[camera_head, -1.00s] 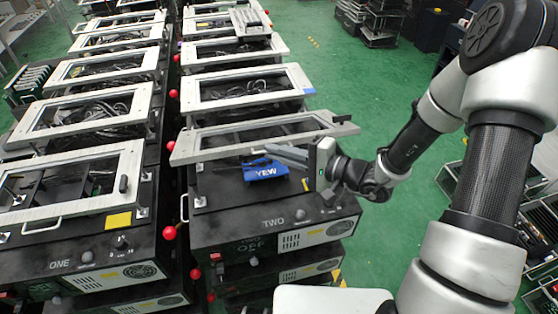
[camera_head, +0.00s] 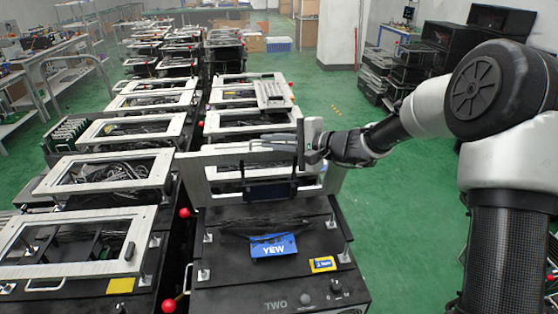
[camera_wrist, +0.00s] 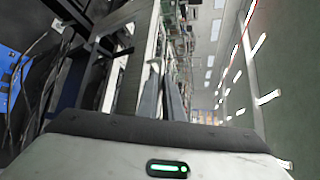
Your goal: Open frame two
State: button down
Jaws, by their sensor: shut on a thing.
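Frame two (camera_head: 196,166) is a grey metal frame on the black box marked TWO (camera_head: 226,300). It stands steeply raised, and its opening faces the camera. My gripper (camera_head: 258,146) is at the frame's upper edge, its fingers pointing left along it. It is shut on frame two, though the exact grip spot is hard to see. In the wrist view the frame (camera_wrist: 133,72) runs up beside the fingers. A blue YEW tag (camera_head: 272,246) lies on the box top below the raised frame, with dark cables behind it.
Box ONE with its lowered frame (camera_head: 18,230) stands to the left, across a narrow gap with red balls (camera_head: 168,305). More framed boxes stand in rows behind. Green floor (camera_head: 400,235) is open to the right. Dark crates (camera_head: 425,65) stand at the back right.

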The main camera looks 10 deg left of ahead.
jog(key=shift+w+a+r, duration=0.25)
jog(key=shift+w, duration=0.35)
jog(key=shift+w+a+r, duration=0.2)
jog(key=shift+w+r, duration=0.1)
jog(key=shift+w, duration=0.25)
jog(key=shift+w+a+r, duration=0.25)
jog(key=shift+w, duration=0.35)
jog(key=c, duration=1.9)
grip_release()
jog(key=shift+r, duration=0.1)
jog(key=shift+c, duration=0.2)
jog(key=shift+o, duration=0.2)
jog(key=shift+s+d, duration=0.1)
jog(key=shift+s, duration=0.05)
jog(key=shift+f, duration=0.25)
jog(key=shift+s+d, duration=0.1)
jog(key=shift+d, duration=0.35)
jog(key=b+v, duration=0.2)
jog(key=v, duration=1.4)
jog(key=shift+d+r+b, duration=0.2)
jog(key=shift+r+b, duration=0.05)
jog(key=shift+b, duration=0.05)
jog(key=shift+s, duration=0.1)
